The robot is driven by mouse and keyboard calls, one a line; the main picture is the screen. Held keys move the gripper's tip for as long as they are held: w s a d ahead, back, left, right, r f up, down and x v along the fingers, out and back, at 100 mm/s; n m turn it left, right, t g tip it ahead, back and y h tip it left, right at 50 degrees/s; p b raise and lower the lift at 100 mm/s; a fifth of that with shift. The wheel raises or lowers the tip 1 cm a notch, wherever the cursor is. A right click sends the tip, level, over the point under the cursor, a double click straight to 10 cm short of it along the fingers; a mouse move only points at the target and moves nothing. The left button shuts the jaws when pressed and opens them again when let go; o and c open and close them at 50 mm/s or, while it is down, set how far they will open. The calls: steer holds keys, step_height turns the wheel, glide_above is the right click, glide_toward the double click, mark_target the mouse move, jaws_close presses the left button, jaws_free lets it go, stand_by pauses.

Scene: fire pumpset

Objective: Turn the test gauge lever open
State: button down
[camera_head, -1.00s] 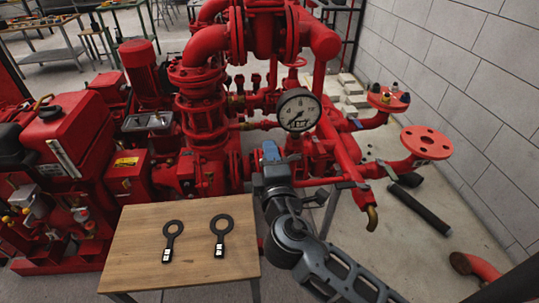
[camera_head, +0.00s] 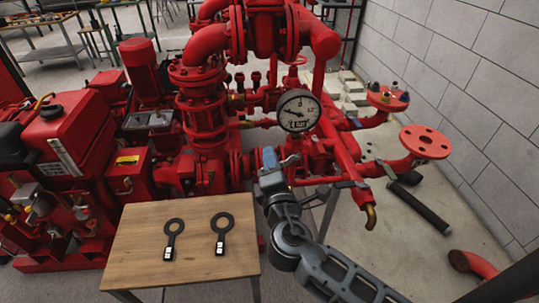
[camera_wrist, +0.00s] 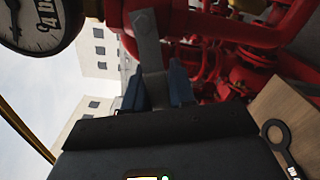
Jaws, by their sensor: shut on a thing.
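The test gauge (camera_head: 299,111), a round white dial in a dark rim, stands on the red pipework right of centre. Its lower edge shows at the top left of the wrist view (camera_wrist: 32,22). The lever (camera_wrist: 149,48), a flat grey metal bar, runs between the blue fingertips of my gripper (camera_wrist: 156,90). My gripper is shut on it, and the fingers hide part of it. In the head view my gripper (camera_head: 269,158) is just below and left of the gauge; a small grey metal piece shows beside its fingers.
A wooden table (camera_head: 140,270) stands front left with two black ring-ended tools (camera_head: 221,232). Red pump pipework (camera_head: 205,130) crowds behind my gripper. A brass spout (camera_head: 371,216) and a red flange (camera_head: 426,142) lie to the right. Floor on the right is partly clear.

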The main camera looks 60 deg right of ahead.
steer(key=shift+s+d+f+n+p, duration=0.25)
steer(key=shift+f+n+p, duration=0.15)
steer(key=shift+n, duration=0.65)
steer(key=shift+s+d+f+n+p, duration=0.2)
steer(key=shift+f+n+p, duration=0.25)
steer(key=shift+n, duration=0.65)
steer(key=shift+s+d+f+n+p, duration=0.15)
steer(key=shift+s+f+n+p, duration=0.2)
steer(key=shift+n, duration=0.7)
steer(key=c, duration=1.1)
jaws_free()
steer(key=shift+o, duration=0.4)
steer(key=shift+f, duration=0.15)
steer(key=shift+s+d+f, duration=0.1)
